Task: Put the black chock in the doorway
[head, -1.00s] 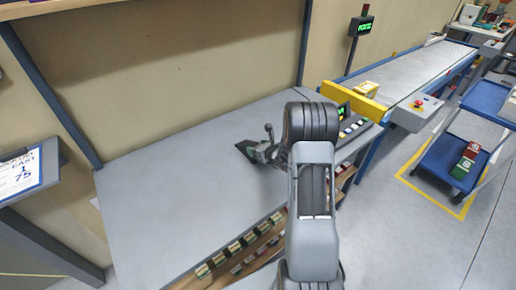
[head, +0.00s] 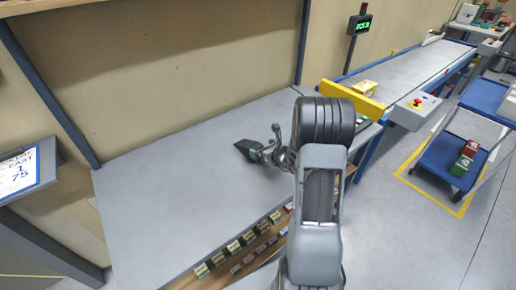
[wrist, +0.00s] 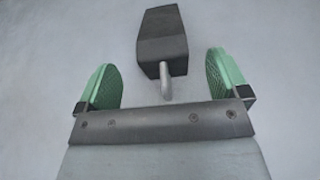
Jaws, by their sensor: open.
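The black chock (head: 246,149), a dark wedge, lies on the grey bench top (head: 170,190). The wrist view shows the chock (wrist: 162,38) straight ahead of my gripper, with a short pale grey handle (wrist: 165,82) pointing back towards me. My gripper (wrist: 162,72) is open, with one green-padded finger on each side of the handle and nothing between the pads held. In the head view my gripper (head: 276,146) is just right of the chock, partly hidden by my arm. I cannot make out a doorway.
A tan wall with blue-grey posts backs the bench. Small coloured boxes (head: 235,246) line a shelf along its front edge. A conveyor (head: 412,75) with a yellow bar and a blue cart (head: 447,158) stand at right. A sign board (head: 20,172) is at left.

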